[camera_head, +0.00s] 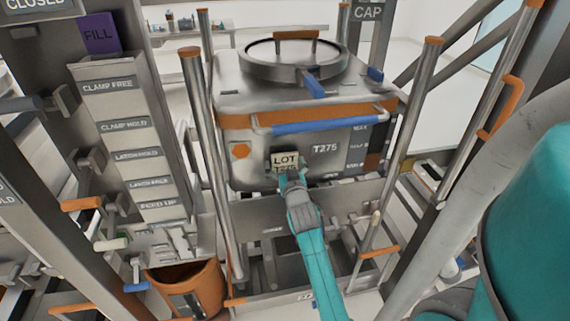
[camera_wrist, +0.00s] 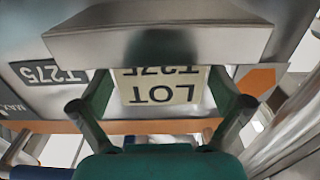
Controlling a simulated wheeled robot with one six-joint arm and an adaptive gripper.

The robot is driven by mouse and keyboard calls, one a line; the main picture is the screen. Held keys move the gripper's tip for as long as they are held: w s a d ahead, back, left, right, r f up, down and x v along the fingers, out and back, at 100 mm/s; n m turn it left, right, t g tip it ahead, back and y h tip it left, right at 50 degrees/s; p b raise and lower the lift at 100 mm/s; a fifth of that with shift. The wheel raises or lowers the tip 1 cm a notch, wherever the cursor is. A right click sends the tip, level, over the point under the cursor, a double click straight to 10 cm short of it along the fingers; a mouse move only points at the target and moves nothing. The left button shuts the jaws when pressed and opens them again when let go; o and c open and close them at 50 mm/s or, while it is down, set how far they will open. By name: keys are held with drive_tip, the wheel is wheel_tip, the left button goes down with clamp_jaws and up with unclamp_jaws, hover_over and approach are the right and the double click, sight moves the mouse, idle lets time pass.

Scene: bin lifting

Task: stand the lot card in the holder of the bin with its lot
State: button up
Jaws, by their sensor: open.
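The lot card (camera_head: 284,159) is a cream plate reading LOT and T275, on the front of the steel bin (camera_head: 330,148) marked T275. In the wrist view the card (camera_wrist: 158,93) appears upside down, and part of its number line is hidden behind a grey metal ledge (camera_wrist: 160,45). The ledge looks like the card holder on the bin's front. My gripper (camera_head: 290,180) is at the card. In the wrist view my gripper (camera_wrist: 160,78) is open, one finger on each side of the card, with gaps visible. Whether the card's hidden edge is fully seated cannot be told.
Steel posts with orange caps (camera_head: 433,42) stand on both sides of the bin. A panel of labelled plates (camera_head: 124,125) and levers is at the left. An orange bucket (camera_head: 205,285) stands low at the left. Below the bin are frame bars and handles.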

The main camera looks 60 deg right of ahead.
drive_tip(key=v, duration=1.2)
drive_tip(key=s+a+f+n+t+y, duration=0.1)
drive_tip(key=s+a+f+n+y, duration=0.15)
drive_tip(key=a, duration=0.45)
drive_tip(key=s+a+f+n+t+y, duration=0.1)
drive_tip(key=a+f+y, duration=0.15)
drive_tip(key=a, duration=0.55)
drive_tip(key=s+a+f+n+t+y, duration=0.1)
drive_tip(key=s+a+f+n+y, duration=0.15)
drive_tip(key=a, duration=0.45)
drive_tip(key=s+a+r+n+y, duration=0.1)
drive_tip(key=s+a+n+y, duration=0.3)
drive_tip(key=s+a, duration=0.9)
drive_tip(key=shift+s+a+y, duration=0.3)
drive_tip(key=shift+s+y, duration=0.85)
drive_tip(key=shift+s, duration=0.8)
